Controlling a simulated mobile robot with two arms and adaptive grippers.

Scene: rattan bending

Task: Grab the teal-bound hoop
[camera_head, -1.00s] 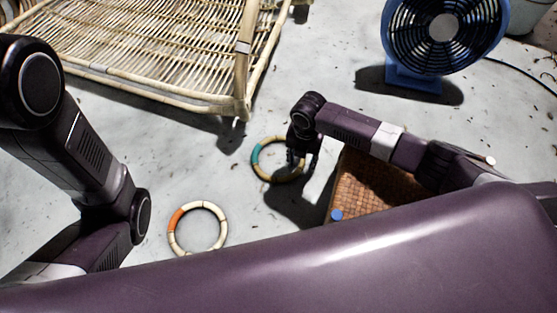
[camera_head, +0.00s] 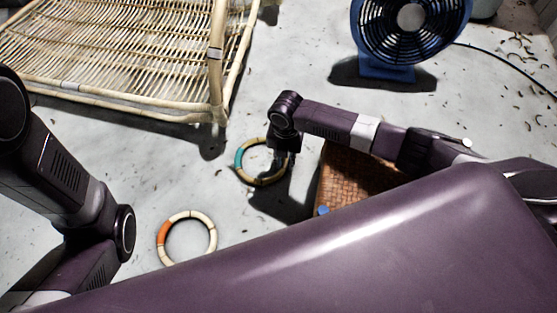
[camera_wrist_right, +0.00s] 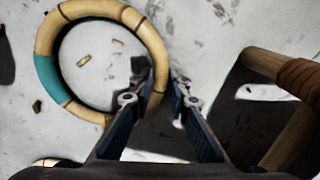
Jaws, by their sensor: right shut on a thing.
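The teal-bound hoop (camera_head: 239,159) is a pale rattan ring with a teal wrap on its left side. In the head view it is near the middle, at the floor. My right gripper (camera_head: 279,168) reaches down at its right side. In the right wrist view, the hoop (camera_wrist_right: 47,75) is at the upper left, and the fingers of my right gripper (camera_wrist_right: 161,84) stand on both sides of its right rim, shut on it. Part of that rim is hidden by the fingers. My left arm shows at the left, but its gripper is out of view.
An orange-bound hoop (camera_head: 163,234) lies on the floor at lower left. A brown woven box (camera_head: 340,183) stands just right of my right gripper, with a small blue thing (camera_head: 323,211) at its corner. A rattan frame (camera_head: 215,65) and a blue fan (camera_head: 385,72) stand behind.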

